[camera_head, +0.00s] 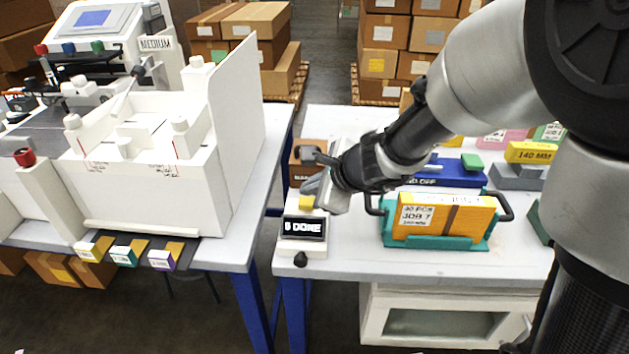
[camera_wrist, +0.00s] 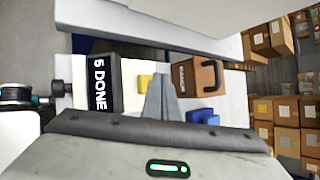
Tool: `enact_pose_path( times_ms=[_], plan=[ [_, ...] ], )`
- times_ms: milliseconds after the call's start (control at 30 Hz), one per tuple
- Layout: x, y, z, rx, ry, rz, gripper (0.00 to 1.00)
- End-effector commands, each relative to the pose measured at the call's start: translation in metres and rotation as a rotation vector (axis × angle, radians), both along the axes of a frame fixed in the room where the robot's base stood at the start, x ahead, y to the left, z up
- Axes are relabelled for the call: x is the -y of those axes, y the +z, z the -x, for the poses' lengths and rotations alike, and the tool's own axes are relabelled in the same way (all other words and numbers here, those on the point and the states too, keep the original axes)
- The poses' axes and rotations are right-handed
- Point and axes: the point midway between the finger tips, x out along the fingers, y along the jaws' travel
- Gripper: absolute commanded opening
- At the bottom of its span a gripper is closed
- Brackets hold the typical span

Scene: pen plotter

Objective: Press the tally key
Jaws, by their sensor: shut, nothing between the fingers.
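The tally counter is a white block with a black display (camera_head: 303,228) reading "5 DONE" at the front left corner of the right table. A yellow key (camera_head: 306,202) sits just behind the display. My gripper (camera_head: 313,186) is shut and empty, its fingertips close above and behind the yellow key. In the wrist view the display (camera_wrist: 102,83) and yellow key (camera_wrist: 145,82) show left of the gripper's fingers (camera_wrist: 162,82). I cannot tell whether the fingers touch the key.
A black knob (camera_head: 300,260) sticks out at the counter's front. A brown handled box (camera_head: 298,163) stands behind it. A green holder (camera_head: 440,243) with an orange job pack is to the right. A gap separates this table from the white plotter machine (camera_head: 150,190).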

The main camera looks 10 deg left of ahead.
Motion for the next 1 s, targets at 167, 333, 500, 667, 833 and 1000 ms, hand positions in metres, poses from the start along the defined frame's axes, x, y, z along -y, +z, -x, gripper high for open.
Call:
enact_pose_path(
  times_ms=[167, 333, 500, 667, 833, 1000],
  plan=[
    [0.000, -0.007, 0.000, 0.000, 0.000, 0.000, 0.00],
    [0.000, -0.009, 0.000, 0.001, 0.001, 0.001, 0.00],
    [0.000, -0.008, 0.000, 0.001, 0.001, 0.001, 0.00],
    [0.000, -0.009, 0.000, 0.000, 0.000, 0.000, 0.00],
    [0.000, -0.011, 0.000, -0.001, -0.001, -0.001, 0.00],
    [0.000, -0.013, 0.000, 0.000, 0.000, 0.000, 0.00]
  ],
)
